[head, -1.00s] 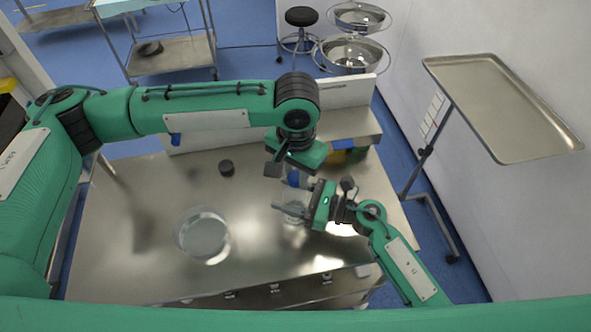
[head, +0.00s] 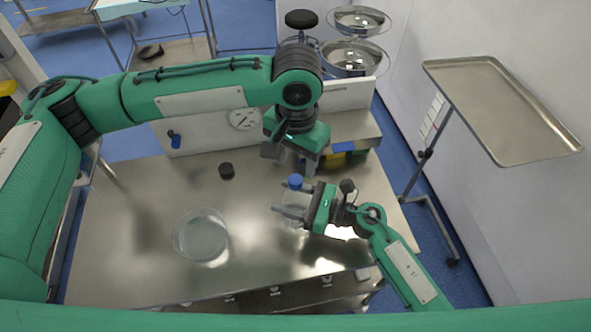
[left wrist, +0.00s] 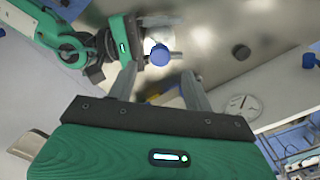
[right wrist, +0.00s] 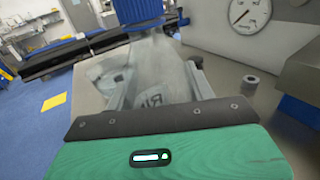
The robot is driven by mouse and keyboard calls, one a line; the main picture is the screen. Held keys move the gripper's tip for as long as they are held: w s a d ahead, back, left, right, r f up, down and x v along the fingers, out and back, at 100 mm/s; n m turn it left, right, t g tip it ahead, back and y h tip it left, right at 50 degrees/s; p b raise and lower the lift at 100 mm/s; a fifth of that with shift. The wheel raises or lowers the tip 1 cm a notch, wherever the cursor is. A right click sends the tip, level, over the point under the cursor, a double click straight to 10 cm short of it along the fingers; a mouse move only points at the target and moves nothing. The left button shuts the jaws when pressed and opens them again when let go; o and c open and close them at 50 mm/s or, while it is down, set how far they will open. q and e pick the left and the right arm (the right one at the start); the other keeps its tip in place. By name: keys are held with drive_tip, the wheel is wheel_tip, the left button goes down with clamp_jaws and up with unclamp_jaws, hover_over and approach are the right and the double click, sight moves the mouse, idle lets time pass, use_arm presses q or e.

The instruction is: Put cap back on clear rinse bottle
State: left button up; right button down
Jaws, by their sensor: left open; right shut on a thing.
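The clear rinse bottle (right wrist: 150,75) stands upright on the steel table, with my right gripper (head: 288,200) shut around its body. The blue cap (head: 295,182) sits on top of the bottle. It also shows from above in the left wrist view (left wrist: 160,55) and at the top of the right wrist view (right wrist: 137,12). I cannot tell how tightly it is seated. My left gripper (head: 290,160) is open and empty, above and behind the cap and apart from it.
A clear round dish (head: 202,238) is on the table at left. A small black round piece (head: 226,170) lies behind it. Blue and yellow boxes (head: 345,152) stand under the back shelf near my left gripper. A dial (head: 244,119) is on the back panel. The table's front middle is clear.

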drive_tip(key=shift+c, duration=2.3)
unclamp_jaws()
use_arm(q)
wheel_tip(320, 180, up, 7)
drive_tip(key=shift+f, duration=0.15)
wheel_tip(320, 180, down, 5)
drive_tip(key=b, duration=0.5)
drive_tip(key=shift+f, duration=0.1)
use_arm(e)
drive_tip(key=v, duration=1.3)
drive_tip(key=shift+d, duration=0.4)
use_arm(q)
drive_tip(key=shift+s, duration=0.1)
use_arm(e)
drive_tip(key=shift+s+f, duration=0.1)
drive_tip(key=shift+s, duration=0.1)
